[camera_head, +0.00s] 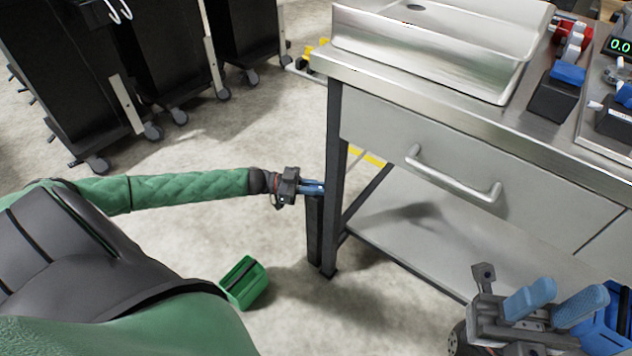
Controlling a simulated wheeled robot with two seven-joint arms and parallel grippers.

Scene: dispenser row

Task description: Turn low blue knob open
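I cannot make out a low blue knob for certain. A black block with a blue top (557,92) stands on the steel counter at the upper right. Another blue-topped dark piece (615,115) is cut off by the right edge. My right gripper (566,298) is at the lower right, below and in front of the counter. Its two blue fingers are apart with nothing seen between them. My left gripper (313,187) is beside the counter's front left leg, far from the blue-topped blocks. Its blue fingers show small, and their gap is unclear.
The steel counter (440,105) has a sink, a drawer with a bar handle (455,178) and a lower shelf (400,222). A green bin (244,283) is on the floor. Black wheeled racks (160,65) stand at the upper left. Floor between them is clear.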

